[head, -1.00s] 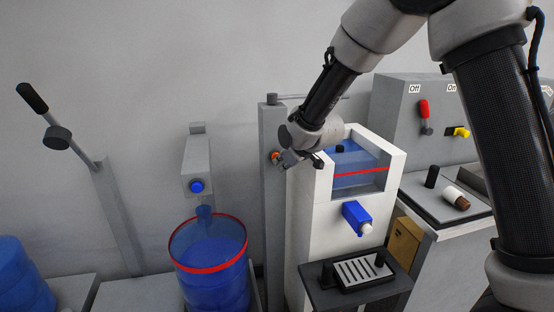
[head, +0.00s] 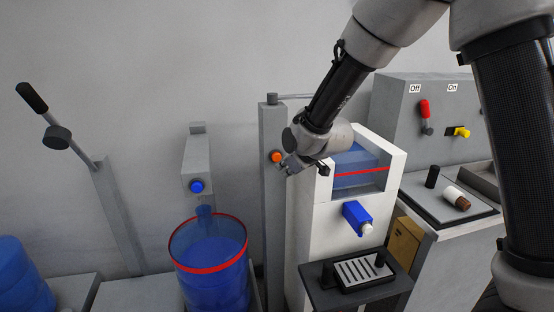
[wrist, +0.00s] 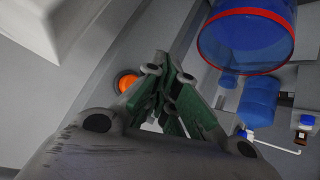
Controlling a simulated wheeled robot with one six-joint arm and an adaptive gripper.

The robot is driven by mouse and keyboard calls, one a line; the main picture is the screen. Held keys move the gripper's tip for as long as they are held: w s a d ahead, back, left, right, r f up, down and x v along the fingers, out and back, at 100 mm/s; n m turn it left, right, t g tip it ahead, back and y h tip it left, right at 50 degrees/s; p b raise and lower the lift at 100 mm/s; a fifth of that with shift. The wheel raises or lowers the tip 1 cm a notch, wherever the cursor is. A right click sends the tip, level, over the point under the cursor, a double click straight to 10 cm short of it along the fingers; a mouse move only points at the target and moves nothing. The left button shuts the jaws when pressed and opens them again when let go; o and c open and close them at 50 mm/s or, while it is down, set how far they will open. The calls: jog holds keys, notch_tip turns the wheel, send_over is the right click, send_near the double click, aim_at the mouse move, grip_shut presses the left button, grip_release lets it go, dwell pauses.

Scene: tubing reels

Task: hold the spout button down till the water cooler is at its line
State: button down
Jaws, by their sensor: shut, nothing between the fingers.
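The water cooler (head: 312,225) is a white cabinet with a clear-fronted tank of blue water (head: 350,158) at its top. A red line (head: 362,173) crosses the tank; blue shows above and below it, and the exact water level is hard to tell. An orange round button (head: 277,156) sits on the grey post left of the cooler; a thin spout pipe runs from the post top. My gripper (head: 288,169) is shut and empty, just right of and below the button, apart from it. The wrist view shows the button (wrist: 125,80) left of the closed fingers (wrist: 168,78).
A blue button (head: 196,187) is on a grey dispenser above a red-rimmed blue barrel (head: 210,258). A lever (head: 60,135) stands far left. A blue spout tap (head: 357,217) and drip tray (head: 362,270) are on the cooler's front. A switch panel (head: 405,105) stands right.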

jog(key=shift+s+d, duration=0.2)
jog(key=shift+s, duration=0.45)
jog(key=shift+s+d, duration=0.2)
jog(key=shift+s, duration=0.4)
jog(key=s+d+f+m+g+h, duration=0.2)
jog(key=s+d+f+g, duration=0.25)
jog(key=s, duration=0.45)
jog(key=s+d+r+m+h, duration=0.1)
jog(key=s+d+r+m, duration=0.2)
jog(key=s+d+r, duration=0.3)
jog(key=s+d+r+m+h, duration=0.1)
jog(key=s+d+r+m, duration=0.2)
jog(key=d, duration=1.1)
jog(key=s+d+r+m+t+h, duration=0.1)
jog(key=s+d+r+m, duration=0.1)
jog(key=s+d+r, duration=0.7)
jog(key=shift+s+d+r+m, duration=0.4)
jog(key=shift+s+d, duration=0.65)
jog(key=shift+s, duration=0.15)
